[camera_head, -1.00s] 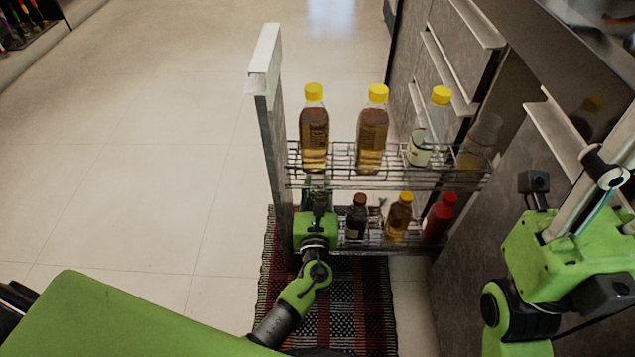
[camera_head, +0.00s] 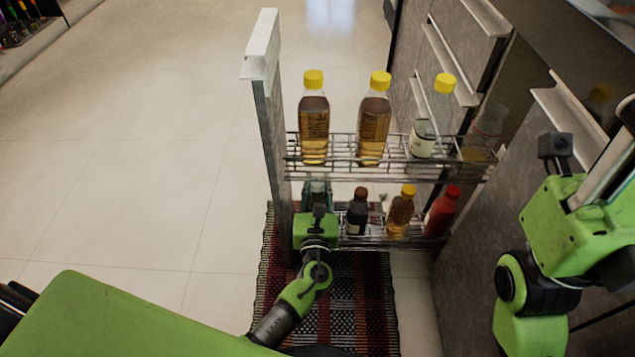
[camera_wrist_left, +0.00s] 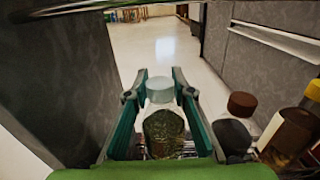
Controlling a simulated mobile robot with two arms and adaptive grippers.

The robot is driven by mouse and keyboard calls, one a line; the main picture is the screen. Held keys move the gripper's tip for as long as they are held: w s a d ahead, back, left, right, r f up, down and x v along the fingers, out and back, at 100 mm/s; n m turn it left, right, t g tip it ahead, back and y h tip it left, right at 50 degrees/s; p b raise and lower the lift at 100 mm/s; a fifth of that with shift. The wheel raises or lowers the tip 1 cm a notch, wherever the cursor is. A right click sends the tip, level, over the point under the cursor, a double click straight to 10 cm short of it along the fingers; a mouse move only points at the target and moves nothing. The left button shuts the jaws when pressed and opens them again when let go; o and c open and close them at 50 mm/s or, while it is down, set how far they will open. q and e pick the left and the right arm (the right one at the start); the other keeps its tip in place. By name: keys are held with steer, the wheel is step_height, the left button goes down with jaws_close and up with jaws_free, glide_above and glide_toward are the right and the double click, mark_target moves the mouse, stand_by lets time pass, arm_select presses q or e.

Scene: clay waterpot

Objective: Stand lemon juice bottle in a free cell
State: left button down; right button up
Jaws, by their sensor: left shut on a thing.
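The bottle in my left gripper, which I take for the lemon juice bottle (camera_wrist_left: 163,129), has a pale cap and a dark green label. It looks upright in the left wrist view. My left gripper (camera_head: 317,186) is shut on it, with a teal finger on each side (camera_wrist_left: 160,92). In the head view this gripper is at the lower tier of the pull-out rack (camera_head: 375,238), beside the front panel, and the bottle is mostly hidden there. I cannot tell whether its base touches the rack floor. My right arm is at the right edge; its fingertips do not show clearly.
A dark bottle (camera_head: 357,214), an amber bottle (camera_head: 400,214) and a red bottle (camera_head: 440,213) stand right of my left gripper. Yellow-capped bottles (camera_head: 313,130) stand on the upper tier above it. The grey front panel (camera_head: 272,150) is close on the left.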

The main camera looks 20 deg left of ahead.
arm_select(q)
steer(key=c, duration=1.7)
jaws_free()
steer(key=shift+r, duration=0.1)
steer(key=shift+f, duration=0.2)
steer(key=v, duration=1.2)
steer(key=shift+r, duration=0.2)
